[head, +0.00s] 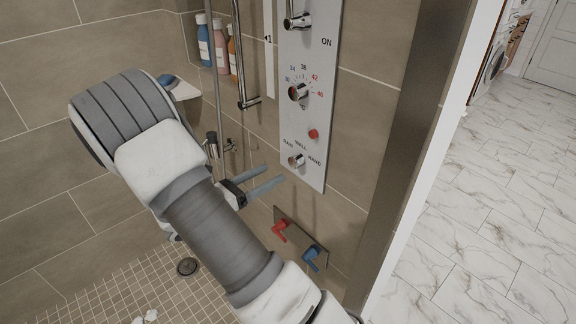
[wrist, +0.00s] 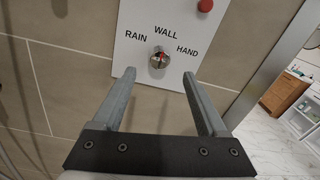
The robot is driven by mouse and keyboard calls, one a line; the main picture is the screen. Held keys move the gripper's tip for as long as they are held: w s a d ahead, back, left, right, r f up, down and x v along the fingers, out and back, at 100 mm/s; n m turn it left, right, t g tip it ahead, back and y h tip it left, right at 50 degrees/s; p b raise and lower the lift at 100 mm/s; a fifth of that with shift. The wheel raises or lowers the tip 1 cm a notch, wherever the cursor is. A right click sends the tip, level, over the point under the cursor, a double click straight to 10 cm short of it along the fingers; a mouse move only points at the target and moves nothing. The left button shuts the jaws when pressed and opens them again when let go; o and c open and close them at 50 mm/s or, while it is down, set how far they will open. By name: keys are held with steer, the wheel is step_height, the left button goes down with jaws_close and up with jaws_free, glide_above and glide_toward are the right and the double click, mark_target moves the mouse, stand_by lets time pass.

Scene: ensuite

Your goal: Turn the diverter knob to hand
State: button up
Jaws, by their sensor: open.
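The diverter knob (head: 296,160) is a small chrome knob low on the white shower panel (head: 309,120). The labels RAIN, WALL and HAND stand around it. In the wrist view the knob (wrist: 159,58) has a red mark near its upper middle, toward WALL. My gripper (head: 272,175) is open and empty, its two grey fingers pointing at the panel. In the wrist view the fingers of my gripper (wrist: 158,74) lie either side of the knob's line, with their tips just below it in the picture. The knob appears apart from both fingers.
A red button (head: 313,134) and a temperature dial (head: 298,92) sit above the knob. A red valve (head: 281,229) and a blue valve (head: 314,256) project from the wall below. A chrome rail (head: 240,60) and bottles (head: 220,47) are to the left.

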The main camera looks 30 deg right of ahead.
mark_target(292, 163)
steer(key=d, duration=0.7)
steer(key=shift+w, duration=0.35)
jaws_close()
